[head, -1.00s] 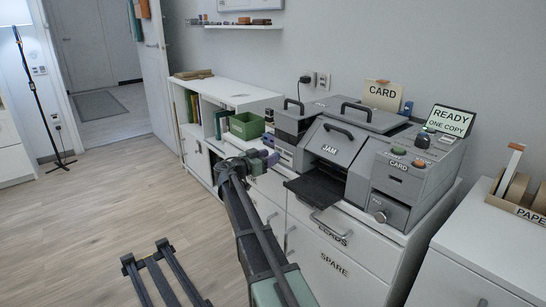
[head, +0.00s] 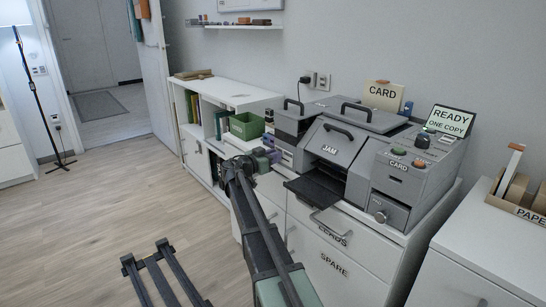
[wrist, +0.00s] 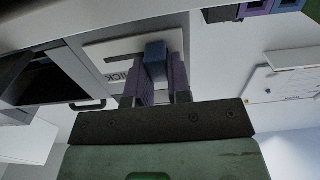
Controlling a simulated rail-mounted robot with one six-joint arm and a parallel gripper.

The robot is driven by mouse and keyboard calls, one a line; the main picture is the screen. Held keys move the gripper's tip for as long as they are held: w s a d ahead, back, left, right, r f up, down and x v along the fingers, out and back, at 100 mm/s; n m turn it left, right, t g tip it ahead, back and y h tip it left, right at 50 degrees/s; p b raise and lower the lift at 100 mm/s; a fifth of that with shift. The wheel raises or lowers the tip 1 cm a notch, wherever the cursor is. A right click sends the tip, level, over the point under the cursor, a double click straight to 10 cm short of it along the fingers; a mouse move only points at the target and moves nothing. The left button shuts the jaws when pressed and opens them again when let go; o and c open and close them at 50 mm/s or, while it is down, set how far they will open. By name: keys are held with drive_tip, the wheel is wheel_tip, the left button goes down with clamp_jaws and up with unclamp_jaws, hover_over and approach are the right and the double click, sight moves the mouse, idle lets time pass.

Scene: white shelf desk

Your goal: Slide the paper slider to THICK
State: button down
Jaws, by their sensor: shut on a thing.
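In the wrist view, a blue slider knob (wrist: 155,58) stands on a pale plate (wrist: 97,50) with a dark slot. Part of a label ending in "ICK" (wrist: 117,78) shows on the plate, left of the knob and close to my left finger; the rest of the label is hard to read. My gripper (wrist: 158,76) has its purple fingers on both sides of the knob and is shut on it. In the head view, my gripper (head: 268,156) is at the left end of the grey copier (head: 337,145); the knob is not clear there.
The copier's black tray (head: 316,188) sticks out to the right of my gripper. A "READY ONE COPY" display (head: 450,121) stands on the copier.

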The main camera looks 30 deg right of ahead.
drive_tip(key=s, duration=0.5)
drive_tip(key=shift+s+d, duration=0.15)
drive_tip(key=shift+d, duration=0.1)
drive_tip(key=c, duration=1)
unclamp_jaws()
drive_tip(key=shift+c, duration=0.2)
approach(289, 159)
drive_tip(key=a, duration=0.3)
drive_tip(key=shift+s+a, duration=0.2)
drive_tip(key=shift+s, duration=0.05)
